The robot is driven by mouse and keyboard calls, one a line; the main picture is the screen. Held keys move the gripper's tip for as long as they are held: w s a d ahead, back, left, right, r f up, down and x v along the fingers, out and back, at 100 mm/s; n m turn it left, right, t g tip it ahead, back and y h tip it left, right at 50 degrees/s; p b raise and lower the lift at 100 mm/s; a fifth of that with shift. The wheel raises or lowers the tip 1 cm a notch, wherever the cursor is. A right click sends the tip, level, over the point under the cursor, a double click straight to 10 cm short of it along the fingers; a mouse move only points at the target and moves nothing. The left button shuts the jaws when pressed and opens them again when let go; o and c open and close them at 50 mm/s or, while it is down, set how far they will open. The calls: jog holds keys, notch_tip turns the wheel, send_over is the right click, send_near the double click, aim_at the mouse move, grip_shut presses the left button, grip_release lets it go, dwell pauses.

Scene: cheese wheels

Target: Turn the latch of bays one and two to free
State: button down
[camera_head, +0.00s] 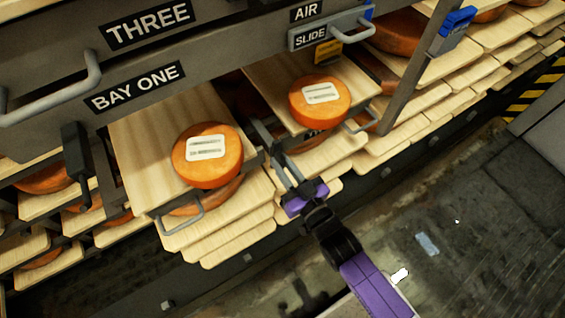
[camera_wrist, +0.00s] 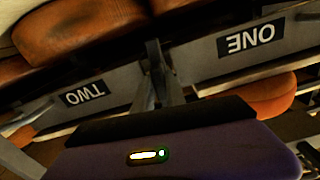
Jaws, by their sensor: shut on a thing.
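My gripper (camera_head: 276,158) reaches up between two pulled-out boards in the head view. Its fingers are shut on a dark latch (camera_head: 263,133) on the post between them. Most of the latch is hidden by the fingers, and I cannot tell how far it is turned. In the wrist view the upside-down labels ONE (camera_wrist: 250,39) and TWO (camera_wrist: 84,92) lie on either side of the narrow grey fingers (camera_wrist: 155,70). The purple and black gripper body fills the lower part of that view.
An orange cheese wheel (camera_head: 207,170) sits on the left board (camera_head: 150,130), another (camera_head: 320,88) on the right board. Grey handles (camera_head: 180,215) stick out in front. A black lever (camera_head: 76,150) hangs at left, and a blue fitting (camera_head: 457,20) sits at right. The floor (camera_head: 450,210) is open.

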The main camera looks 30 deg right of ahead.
jog(key=shift+n, duration=0.5)
jog(key=c, duration=1.4)
grip_release()
jog(key=shift+o, duration=0.2)
jog(key=s, duration=0.7)
jog(key=shift+s, duration=0.4)
